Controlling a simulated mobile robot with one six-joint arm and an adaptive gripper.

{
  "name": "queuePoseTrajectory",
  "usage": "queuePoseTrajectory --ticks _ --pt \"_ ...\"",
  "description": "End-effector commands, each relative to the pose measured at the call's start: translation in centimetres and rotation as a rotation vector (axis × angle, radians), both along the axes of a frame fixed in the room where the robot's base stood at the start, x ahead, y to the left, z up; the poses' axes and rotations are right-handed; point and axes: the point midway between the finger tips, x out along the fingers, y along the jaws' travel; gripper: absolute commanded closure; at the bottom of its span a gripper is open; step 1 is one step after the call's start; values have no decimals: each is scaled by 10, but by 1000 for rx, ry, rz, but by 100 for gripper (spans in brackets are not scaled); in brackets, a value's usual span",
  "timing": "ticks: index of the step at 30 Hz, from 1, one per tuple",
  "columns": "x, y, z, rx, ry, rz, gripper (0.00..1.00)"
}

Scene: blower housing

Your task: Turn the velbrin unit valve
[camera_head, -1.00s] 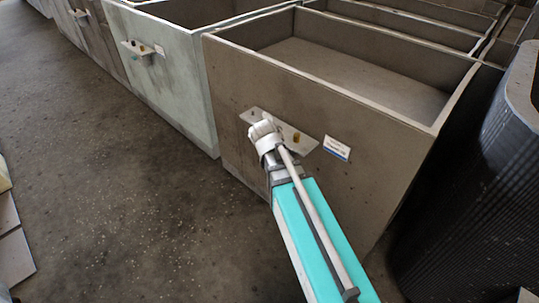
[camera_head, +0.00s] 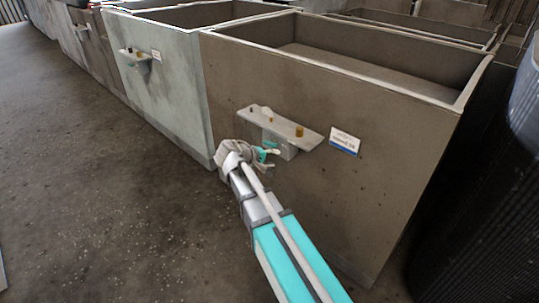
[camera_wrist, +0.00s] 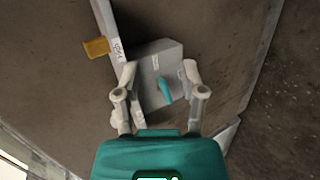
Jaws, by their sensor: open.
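A grey block (camera_head: 283,148) hangs under a flat bracket (camera_head: 287,125) on the front wall of the brown-grey housing (camera_head: 375,170). In the wrist view the block (camera_wrist: 168,53) carries a short teal lever (camera_wrist: 164,91) on the face towards me. My gripper (camera_wrist: 159,72) is open, with one finger on each side of the block and the lever between them. Neither finger clearly touches the lever. In the head view my gripper (camera_head: 256,155) is just below and left of the bracket. A small teal piece shows at its tip, partly hidden by the fingers.
A brass knob (camera_head: 299,131) and a smaller dark knob (camera_head: 253,108) stand on the bracket. A white-and-blue label (camera_head: 344,142) is to its right. A pale green housing (camera_head: 165,85) stands left, a dark ribbed object (camera_head: 490,190) right. The floor (camera_head: 100,190) at left is clear.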

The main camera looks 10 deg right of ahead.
Motion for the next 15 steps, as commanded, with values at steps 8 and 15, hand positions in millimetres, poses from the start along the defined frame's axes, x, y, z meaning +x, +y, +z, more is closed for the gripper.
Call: queuePoseTrajectory --ticks 8,15 --pt "32 22 -32 -172 -39 72 47" --pt "56 47 -49 -319 -75 132 47"
